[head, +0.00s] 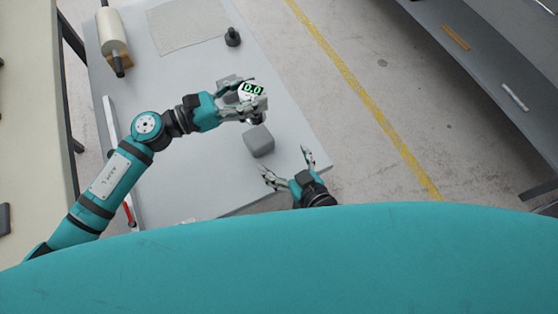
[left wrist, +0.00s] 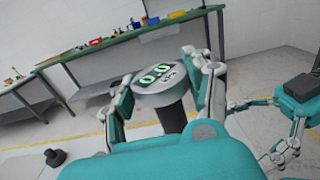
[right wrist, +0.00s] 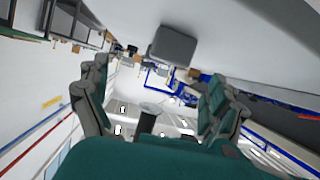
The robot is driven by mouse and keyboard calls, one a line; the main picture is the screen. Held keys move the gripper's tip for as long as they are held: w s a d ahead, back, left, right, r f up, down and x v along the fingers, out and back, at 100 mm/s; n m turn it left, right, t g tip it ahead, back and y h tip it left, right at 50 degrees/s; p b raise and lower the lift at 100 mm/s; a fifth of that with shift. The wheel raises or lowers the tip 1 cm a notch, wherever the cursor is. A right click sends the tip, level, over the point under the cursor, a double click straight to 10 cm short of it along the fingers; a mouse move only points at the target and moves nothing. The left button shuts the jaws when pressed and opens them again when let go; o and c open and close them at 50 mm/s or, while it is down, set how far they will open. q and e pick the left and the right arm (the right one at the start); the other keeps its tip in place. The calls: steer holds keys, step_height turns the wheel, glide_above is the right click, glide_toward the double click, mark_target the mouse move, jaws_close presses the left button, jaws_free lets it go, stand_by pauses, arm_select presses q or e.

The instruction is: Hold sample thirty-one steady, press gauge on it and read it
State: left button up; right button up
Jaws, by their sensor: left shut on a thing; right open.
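The gauge (head: 252,91) has a round light head, and its lit green display reads 0.0. My left gripper (head: 258,104) is shut on it, and the left wrist view shows its head (left wrist: 165,84) between both fingers with a dark stem below. The sample (head: 259,142) is a grey rounded block on the table, just below the gauge in the head view. I see no number on it. My right gripper (head: 290,168) is open and empty at the table's near edge, apart from the block. The block also shows in the right wrist view (right wrist: 173,45).
The grey table (head: 190,185) is mostly bare around the block. A black knobbed object (head: 232,38) and a light mat (head: 185,22) lie at the far end. A cream roller (head: 112,35) stands at the far left. A long white-and-red item lies along the left edge.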

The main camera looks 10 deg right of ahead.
mark_target(258, 139)
steer(key=shift+s+a+r, duration=0.1)
steer(key=shift+a+r, duration=0.1)
steer(key=shift+a, duration=0.7)
steer(key=x, duration=1.1)
steer(key=shift+w+a+f, duration=0.15)
steer(key=shift+w+a, duration=0.05)
steer(key=shift+w, duration=0.1)
steer(key=c, duration=1.1)
arm_select(q)
steer(key=shift+d+f+n+t+y, duration=0.3)
steer(key=shift+f+n+t, duration=0.2)
steer(key=shift+t, duration=0.1)
steer(key=f+n+t, duration=0.1)
steer(key=t+y, duration=0.1)
steer(key=shift+s+f+n+t, duration=0.1)
steer(key=shift+f+n+t, duration=0.3)
steer(key=shift+a+f+n+t+y, duration=0.15)
steer(key=shift+f+n+t+y, duration=0.35)
steer(key=shift+t+y, duration=0.2)
arm_select(e)
steer(key=shift+c, duration=0.2)
arm_select(q)
steer(key=shift+f, duration=2.25)
